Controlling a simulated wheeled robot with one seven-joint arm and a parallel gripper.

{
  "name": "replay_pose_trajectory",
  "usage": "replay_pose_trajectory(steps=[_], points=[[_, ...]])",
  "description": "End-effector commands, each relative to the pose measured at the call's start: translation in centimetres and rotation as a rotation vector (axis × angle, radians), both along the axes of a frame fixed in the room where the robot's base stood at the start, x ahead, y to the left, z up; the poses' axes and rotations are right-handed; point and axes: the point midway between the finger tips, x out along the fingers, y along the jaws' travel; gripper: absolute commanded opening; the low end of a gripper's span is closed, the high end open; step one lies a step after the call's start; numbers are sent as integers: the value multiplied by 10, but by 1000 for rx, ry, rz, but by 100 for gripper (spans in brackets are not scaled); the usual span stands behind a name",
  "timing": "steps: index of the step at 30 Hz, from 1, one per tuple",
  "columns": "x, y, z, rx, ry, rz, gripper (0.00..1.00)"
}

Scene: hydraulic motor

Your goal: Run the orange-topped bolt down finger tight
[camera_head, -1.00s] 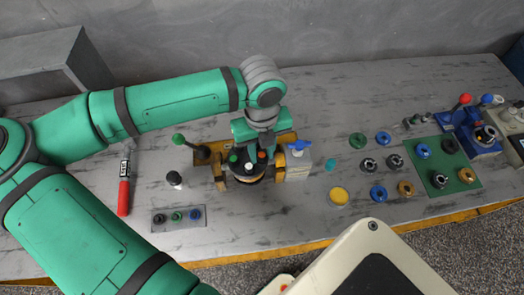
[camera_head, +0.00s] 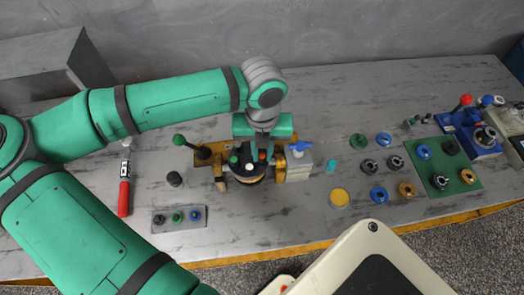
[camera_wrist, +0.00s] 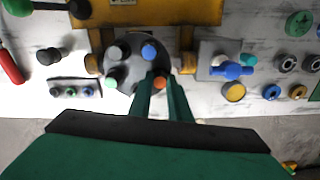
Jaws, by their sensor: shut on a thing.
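The orange-topped bolt (camera_wrist: 160,82) stands at the rim of the round dark motor cover (camera_wrist: 132,85). Its orange top shows between my fingertips in the wrist view, and as a small spot in the head view (camera_head: 262,155). My gripper (camera_wrist: 163,77) points down over the cover and is shut on this bolt. The fingers hide its sides, so I cannot tell how deep it sits.
The motor sits in a yellow-brown fixture (camera_head: 210,152) with a green-knobbed lever (camera_head: 180,140). A grey block with a blue handle (camera_head: 299,146) stands close on the right. A small plate with several plugs (camera_head: 160,221) lies front left. Several rings and a green mat (camera_head: 460,184) lie right.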

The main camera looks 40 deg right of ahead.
Motion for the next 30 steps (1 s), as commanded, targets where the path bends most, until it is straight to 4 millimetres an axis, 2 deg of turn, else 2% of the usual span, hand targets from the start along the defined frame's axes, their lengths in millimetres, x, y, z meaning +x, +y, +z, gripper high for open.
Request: replay_pose_trajectory(steps=[10,18,30], points=[[1,-1,0,0,-4,-20,3],[2,-1,0,-1,-5,-265,3],[2,-1,0,-1,-6,-404,3]])
